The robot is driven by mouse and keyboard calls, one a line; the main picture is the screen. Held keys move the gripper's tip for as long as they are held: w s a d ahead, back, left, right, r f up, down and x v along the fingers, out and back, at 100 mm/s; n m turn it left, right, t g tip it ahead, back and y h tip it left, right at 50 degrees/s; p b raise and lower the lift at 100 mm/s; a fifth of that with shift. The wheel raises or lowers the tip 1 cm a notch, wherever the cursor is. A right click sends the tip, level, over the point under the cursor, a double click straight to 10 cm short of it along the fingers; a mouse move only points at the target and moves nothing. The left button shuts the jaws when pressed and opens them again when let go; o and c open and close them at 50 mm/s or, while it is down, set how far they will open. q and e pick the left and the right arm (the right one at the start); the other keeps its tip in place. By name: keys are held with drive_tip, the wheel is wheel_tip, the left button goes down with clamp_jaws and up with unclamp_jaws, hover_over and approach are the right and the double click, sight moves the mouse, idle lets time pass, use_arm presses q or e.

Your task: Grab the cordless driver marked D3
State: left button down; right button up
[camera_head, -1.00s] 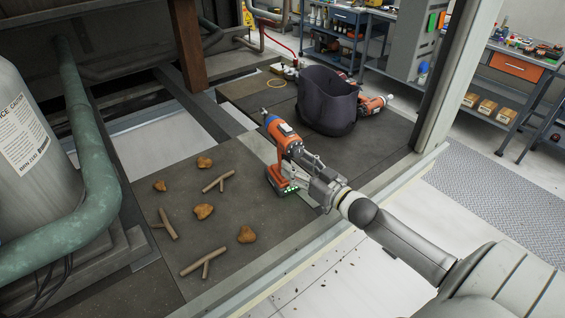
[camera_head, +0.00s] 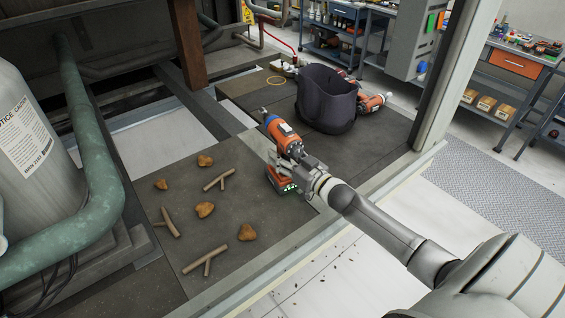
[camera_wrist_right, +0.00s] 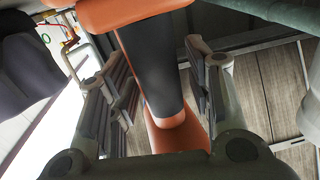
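An orange and dark cordless driver (camera_head: 285,140) with a blue nose stands on its battery base on the dark deck. I cannot read any D3 mark on it. My right gripper (camera_head: 296,168) is at the driver's handle. In the right wrist view the fingers of my right gripper (camera_wrist_right: 160,85) are spread on both sides of the driver's dark handle (camera_wrist_right: 150,65), with gaps still showing beside it. A second orange driver (camera_head: 372,103) lies behind the dark bag, partly hidden. My left gripper is not in view.
A dark open bag (camera_head: 326,105) stands just behind the driver. Several sticks (camera_head: 208,258) and brown lumps (camera_head: 204,210) lie on the deck at left. A green pipe (camera_head: 98,185) and grey tank (camera_head: 35,150) stand far left. A post (camera_head: 440,90) rises at right.

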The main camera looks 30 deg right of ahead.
clamp_jaws()
drive_tip(key=shift+w+d+r, duration=0.1)
drive_tip(key=shift+r, duration=0.15)
